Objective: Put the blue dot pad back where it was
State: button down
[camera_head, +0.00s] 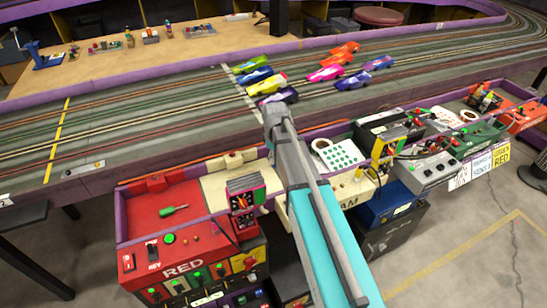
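I see no pad with blue dots in the head view. A white pad with green dots (340,154) lies in the cream station's tray, just right of my grey arm. My grey and teal arm reaches up from the bottom of the picture to a grey joint over the near track edge. No gripper fingers show, so I cannot tell what the gripper holds. The arm hides part of the cream tray.
A red tray (170,207) holds a green screwdriver (174,211). A control box (246,198) stands between the red and cream trays. Several toy cars (267,85) stand on the slot track (150,100). Crowded control boxes (431,166) line the right. A wooden bench (200,55) lies behind.

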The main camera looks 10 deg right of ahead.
jog(key=shift+c, duration=2.1)
grip_release()
jog(key=shift+r, duration=0.15)
notch_tip(320, 180, up, 12)
jog(key=p, duration=1.2)
jog(key=s+m, duration=0.9)
jog(key=s, duration=0.9)
jog(key=shift+a, duration=0.2)
